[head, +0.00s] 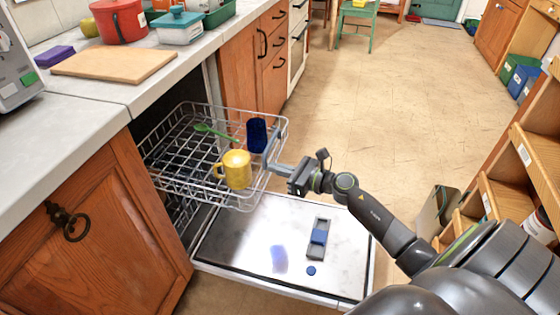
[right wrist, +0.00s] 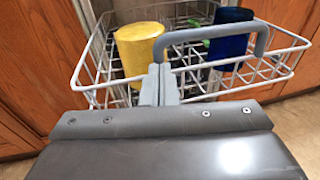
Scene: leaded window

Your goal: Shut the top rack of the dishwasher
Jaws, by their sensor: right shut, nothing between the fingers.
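The top rack (head: 195,150) is a white wire basket pulled out of the dishwasher over its lowered door (head: 345,240). It holds a yellow mug (head: 236,170), a dark blue cup (head: 256,134) and a green utensil (head: 205,130). A grey handle (head: 271,143) stands at the rack's front; it also shows in the right wrist view (right wrist: 215,35). My right gripper (head: 277,169) is shut and empty, its fingertips close to the handle and the rack's front. In the right wrist view the shut fingers (right wrist: 160,80) overlap the handle's left end; contact is unclear. My left gripper is not in view.
The door's inner face carries a detergent compartment with a blue part (head: 319,236). A lower rack (head: 180,208) sits inside the dishwasher. Wooden cabinets (head: 95,225) and the counter flank it on the left.

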